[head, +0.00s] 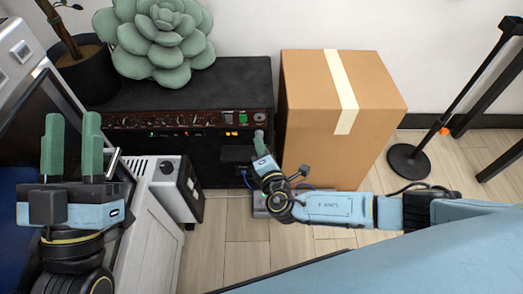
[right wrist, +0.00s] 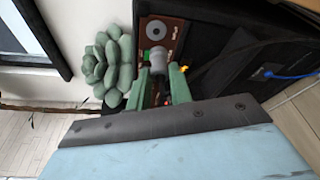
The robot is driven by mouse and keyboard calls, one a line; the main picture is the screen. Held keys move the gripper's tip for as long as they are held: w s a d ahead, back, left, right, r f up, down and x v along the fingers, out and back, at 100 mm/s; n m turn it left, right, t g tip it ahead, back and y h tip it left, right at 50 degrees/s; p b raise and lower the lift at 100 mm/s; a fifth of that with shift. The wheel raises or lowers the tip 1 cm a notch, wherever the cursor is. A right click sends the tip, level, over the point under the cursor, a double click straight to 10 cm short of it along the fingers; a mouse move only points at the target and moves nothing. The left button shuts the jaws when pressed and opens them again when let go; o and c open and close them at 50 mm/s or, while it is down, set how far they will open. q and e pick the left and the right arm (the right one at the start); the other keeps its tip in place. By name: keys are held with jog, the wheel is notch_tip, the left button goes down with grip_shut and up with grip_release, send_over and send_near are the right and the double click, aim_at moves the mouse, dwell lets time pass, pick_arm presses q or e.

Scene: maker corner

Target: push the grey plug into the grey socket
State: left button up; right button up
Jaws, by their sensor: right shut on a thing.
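The grey plug (right wrist: 158,64) is a short thick cylinder between the green fingertips of my right gripper (right wrist: 161,82) in the right wrist view. In the head view my right gripper (head: 261,157) is shut on the plug (head: 259,137), at the right end of the amplifier front. A pale grey round socket (right wrist: 155,30) shows on the brown panel just beyond the plug in the right wrist view. I cannot tell whether plug and socket touch. In the head view the gripper hides part of that area. My left gripper (head: 73,145) is open and empty at the left.
The black amplifier (head: 235,80) stands against the wall, with a green succulent (head: 158,40) on top. A cardboard box (head: 320,120) stands close on the right of my right gripper. A blue cable (right wrist: 290,75) runs near the amplifier. A black stand (head: 410,160) is farther right.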

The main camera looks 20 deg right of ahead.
aim_at(262, 133)
jog(key=w, duration=0.1)
jog(key=w+d+b, duration=0.1)
jog(key=w, duration=0.1)
jog(key=shift+w, duration=0.1)
pick_arm(q)
jog(key=shift+s+a+r+t+h, duration=0.2)
jog(key=shift+s+r+t, duration=0.1)
jog(key=shift+s+t, duration=0.3)
jog(key=shift+s+a+r+t+h, duration=0.1)
jog(key=shift+s+r+t+h, duration=0.2)
jog(key=shift+t, duration=0.4)
pick_arm(e)
jog(key=shift+w+d, duration=0.2)
jog(key=shift+w, duration=0.55)
pick_arm(q)
jog(key=shift+f+b, duration=0.15)
jog(key=shift+b, duration=0.3)
jog(key=shift+d, duration=0.1)
pick_arm(e)
jog(key=shift+r, duration=0.1)
pick_arm(q)
jog(key=shift+f, duration=0.25)
pick_arm(e)
jog(key=shift+w+d, duration=0.2)
jog(key=shift+w, duration=0.25)
jog(key=o, duration=1)
pick_arm(q)
jog(key=shift+s+r, duration=0.1)
